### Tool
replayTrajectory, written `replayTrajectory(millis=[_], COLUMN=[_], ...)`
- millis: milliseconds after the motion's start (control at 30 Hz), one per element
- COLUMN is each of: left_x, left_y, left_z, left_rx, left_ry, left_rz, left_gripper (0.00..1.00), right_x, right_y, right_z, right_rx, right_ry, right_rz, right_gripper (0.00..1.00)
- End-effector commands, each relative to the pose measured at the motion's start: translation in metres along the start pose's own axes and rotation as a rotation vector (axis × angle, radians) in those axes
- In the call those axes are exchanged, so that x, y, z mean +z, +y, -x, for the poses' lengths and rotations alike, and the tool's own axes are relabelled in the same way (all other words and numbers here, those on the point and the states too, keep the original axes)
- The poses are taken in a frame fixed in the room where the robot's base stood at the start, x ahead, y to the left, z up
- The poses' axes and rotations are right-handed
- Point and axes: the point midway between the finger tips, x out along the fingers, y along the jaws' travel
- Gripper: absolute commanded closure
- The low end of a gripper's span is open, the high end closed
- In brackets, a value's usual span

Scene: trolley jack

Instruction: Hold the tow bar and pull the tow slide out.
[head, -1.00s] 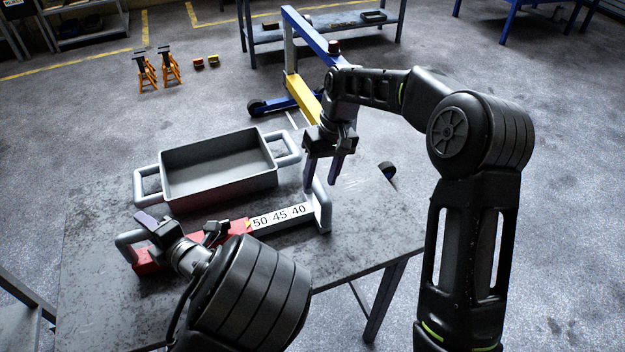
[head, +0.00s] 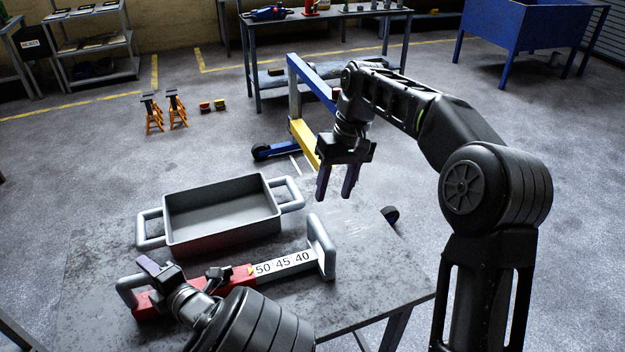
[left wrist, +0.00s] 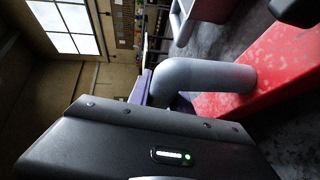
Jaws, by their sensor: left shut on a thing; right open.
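The tow bar (head: 147,306) is a red body lying on the table, with a grey loop handle (head: 124,287) at its left end. My left gripper (head: 152,268) is shut on this handle, and the handle also shows beside the gripper in the left wrist view (left wrist: 205,77). The tow slide (head: 284,264) sticks out of the red body to the right. It carries a white scale reading 50, 45, 40 and ends in an upright grey handle (head: 322,246). My right gripper (head: 337,190) is open and empty, fingers pointing down, above and apart from the slide's handle.
A grey tray (head: 221,240) with two side handles stands on the table just behind the tow bar. The table (head: 375,287) is bare to the right of the slide. A blue and yellow hoist (head: 303,134) stands on the floor behind the table.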

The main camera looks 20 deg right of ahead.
Motion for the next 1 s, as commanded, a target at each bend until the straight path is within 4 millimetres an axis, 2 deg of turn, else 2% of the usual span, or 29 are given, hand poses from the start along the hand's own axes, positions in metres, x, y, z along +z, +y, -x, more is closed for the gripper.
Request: replayTrajectory(millis=[67,333,733,867,1000], left_x=[0.001,0.001,0.001,0.001,0.001], left_y=[0.0,0.0,0.0,0.0,0.0], left_z=[0.0,0.0,0.007,0.023,0.05], left_rx=[0.0,0.0,-0.001,-0.001,-0.001], left_ry=[-0.003,-0.001,-0.002,-0.003,-0.005], left_rz=[0.001,0.0,0.001,0.002,0.002], left_gripper=[0.72,0.49,0.49,0.49,0.49], right_x=[0.0,0.0,0.0,0.0,0.0], right_y=[0.0,0.0,0.0,0.0,0.0], right_z=[0.0,0.0,0.0,0.0,0.0], right_rx=[0.0,0.0,0.0,0.0,0.0], right_ry=[0.0,0.0,0.0,0.0,0.0], right_rz=[0.0,0.0,0.0,0.0,0.0], right_gripper=[0.53,0.53,0.53,0.53,0.53])
